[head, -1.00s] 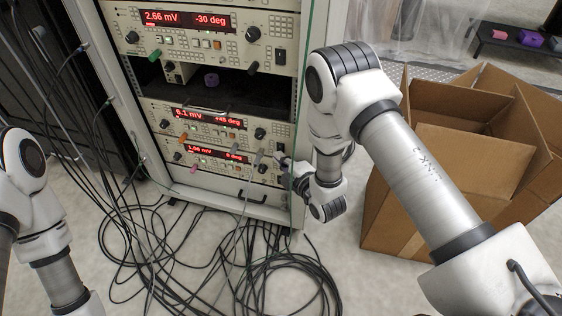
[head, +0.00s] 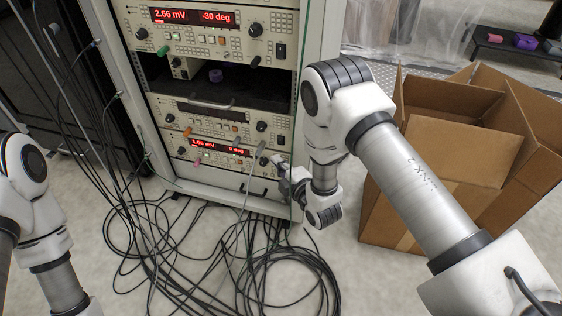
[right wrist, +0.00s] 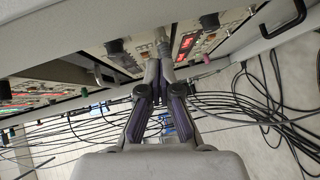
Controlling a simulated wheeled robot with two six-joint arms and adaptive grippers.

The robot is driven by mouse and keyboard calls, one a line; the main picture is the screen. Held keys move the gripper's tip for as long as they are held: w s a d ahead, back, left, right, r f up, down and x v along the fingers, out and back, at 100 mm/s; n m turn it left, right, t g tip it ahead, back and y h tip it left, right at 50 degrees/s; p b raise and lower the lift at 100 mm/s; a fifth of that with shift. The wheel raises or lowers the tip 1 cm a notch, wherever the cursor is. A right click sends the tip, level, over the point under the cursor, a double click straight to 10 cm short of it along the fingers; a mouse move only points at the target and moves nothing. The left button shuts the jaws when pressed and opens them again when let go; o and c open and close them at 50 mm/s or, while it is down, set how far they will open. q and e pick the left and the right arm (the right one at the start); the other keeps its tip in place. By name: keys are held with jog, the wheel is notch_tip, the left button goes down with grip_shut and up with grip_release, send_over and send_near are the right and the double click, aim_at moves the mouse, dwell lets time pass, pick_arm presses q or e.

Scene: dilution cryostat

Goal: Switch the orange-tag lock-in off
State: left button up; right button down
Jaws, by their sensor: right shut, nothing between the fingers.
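The orange-tag lock-in (head: 217,124) is the middle unit of the rack in the head view. Its orange tag (head: 187,132) hangs at the left of its front, and its display (head: 208,108) is dark. My right gripper (right wrist: 159,64) is shut and empty, its fingertips close to the front panels in the right wrist view.
The top lock-in (head: 217,35) and bottom lock-in (head: 225,156) have lit red displays. Grey and green cables hang before the rack, and black cables (head: 262,262) coil on the floor. An open cardboard box (head: 455,150) stands at the right.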

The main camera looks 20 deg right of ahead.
jog(key=f+p+v, duration=0.1)
jog(key=p+v, duration=0.1)
jog(key=v, duration=0.6)
jog(key=shift+s+d+f, duration=0.25)
jog(key=shift+s+f, duration=0.1)
jog(key=shift+s, duration=0.1)
